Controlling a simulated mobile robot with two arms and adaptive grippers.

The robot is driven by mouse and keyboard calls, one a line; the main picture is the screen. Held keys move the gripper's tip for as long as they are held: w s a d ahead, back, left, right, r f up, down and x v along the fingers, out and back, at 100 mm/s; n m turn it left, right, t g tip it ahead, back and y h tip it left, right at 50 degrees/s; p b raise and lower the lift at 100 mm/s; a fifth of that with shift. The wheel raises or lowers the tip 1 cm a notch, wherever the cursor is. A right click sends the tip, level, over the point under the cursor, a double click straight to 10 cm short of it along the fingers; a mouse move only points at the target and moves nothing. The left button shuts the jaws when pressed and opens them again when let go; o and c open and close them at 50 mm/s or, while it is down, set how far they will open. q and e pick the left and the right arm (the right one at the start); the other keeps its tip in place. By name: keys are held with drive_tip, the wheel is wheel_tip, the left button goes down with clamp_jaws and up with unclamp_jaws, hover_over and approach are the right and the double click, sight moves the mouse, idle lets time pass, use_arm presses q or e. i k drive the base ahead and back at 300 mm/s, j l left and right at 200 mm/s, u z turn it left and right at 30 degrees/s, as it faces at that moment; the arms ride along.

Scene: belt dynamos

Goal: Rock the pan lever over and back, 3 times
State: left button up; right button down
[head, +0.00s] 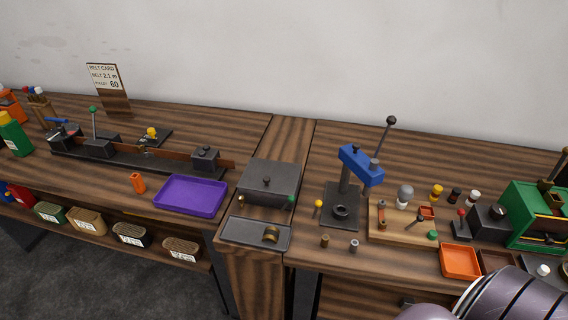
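I cannot tell for sure which lever is the pan lever. A tall lever with a dark ball knob (391,120) leans up to the right from the blue-headed press (360,165). A green-knobbed lever (94,123) stands upright on the long dark fixture at the left. A short red-knobbed lever (461,222) rises from a dark block at the right. A small yellow-knobbed stick (318,207) stands beside the press base. A rounded grey part of my arm shows at the bottom right. Neither of my grippers is in view.
A lidded dark box (270,182) stands between the benches, with a grey plate (254,234) in front. A purple tray (191,195) lies left of it. An orange tray (460,262), a wooden board (392,222) and a green machine (535,217) crowd the right bench.

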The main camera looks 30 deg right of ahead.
sight(291, 198)
drive_tip(key=l+z, duration=0.2)
drive_tip(key=z, duration=0.75)
drive_tip(key=k+l, duration=0.1)
drive_tip(key=l+z, duration=0.05)
drive_tip(key=l, duration=0.05)
